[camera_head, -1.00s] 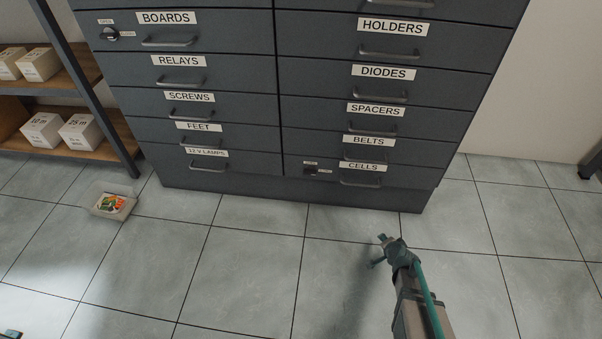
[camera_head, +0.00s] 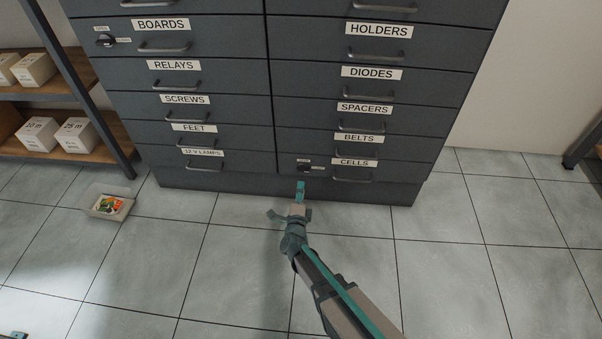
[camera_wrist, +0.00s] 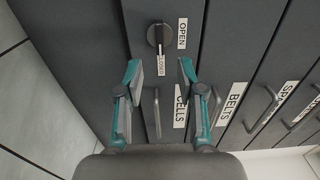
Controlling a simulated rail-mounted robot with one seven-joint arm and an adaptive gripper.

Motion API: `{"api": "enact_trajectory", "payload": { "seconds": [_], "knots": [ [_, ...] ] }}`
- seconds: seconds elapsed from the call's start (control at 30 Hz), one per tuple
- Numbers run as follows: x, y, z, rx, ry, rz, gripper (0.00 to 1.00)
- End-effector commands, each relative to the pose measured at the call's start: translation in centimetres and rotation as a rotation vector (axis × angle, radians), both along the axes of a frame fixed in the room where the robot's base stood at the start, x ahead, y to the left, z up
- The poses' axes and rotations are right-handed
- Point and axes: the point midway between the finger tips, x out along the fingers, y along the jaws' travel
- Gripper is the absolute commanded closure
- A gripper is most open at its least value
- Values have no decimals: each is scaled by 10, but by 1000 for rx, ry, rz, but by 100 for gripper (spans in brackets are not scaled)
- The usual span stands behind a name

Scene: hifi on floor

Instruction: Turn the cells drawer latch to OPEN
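The cells drawer (camera_head: 386,171) is the bottom right drawer of a dark grey cabinet, with a CELLS label and a bar handle. Its small dark latch (camera_head: 304,168) is at the drawer's left side. In the wrist view the latch is a round black knob (camera_wrist: 159,36), its pointer directed toward the CLOSED label (camera_wrist: 160,66). The OPEN label (camera_wrist: 182,33) is beside the knob. My gripper (camera_wrist: 161,70) is open and empty, its fingertips either side of the CLOSED label and apart from the knob. In the head view my gripper (camera_head: 299,195) is low in front of the latch.
The cells handle (camera_wrist: 156,113) shows between my fingers in the wrist view. Other drawer handles stick out above. A flat tray (camera_head: 110,207) lies on the floor at left, near a shelf (camera_head: 85,147) with white boxes. The tiled floor at right is clear.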

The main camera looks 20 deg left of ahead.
Motion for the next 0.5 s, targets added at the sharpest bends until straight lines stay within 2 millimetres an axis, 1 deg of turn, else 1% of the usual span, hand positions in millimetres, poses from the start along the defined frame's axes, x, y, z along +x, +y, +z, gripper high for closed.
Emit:
{"api": "enact_trajectory", "payload": {
  "seconds": [0.03,0.3,0.4,0.5],
  "knots": [
    [9,3,-2,1,-2,-1,61],
    [55,15,-4,-1,-1,-1,61],
    [69,18,-3,-2,-1,-1,61],
    [79,21,-2,-2,-1,0,61]
  ]
}}
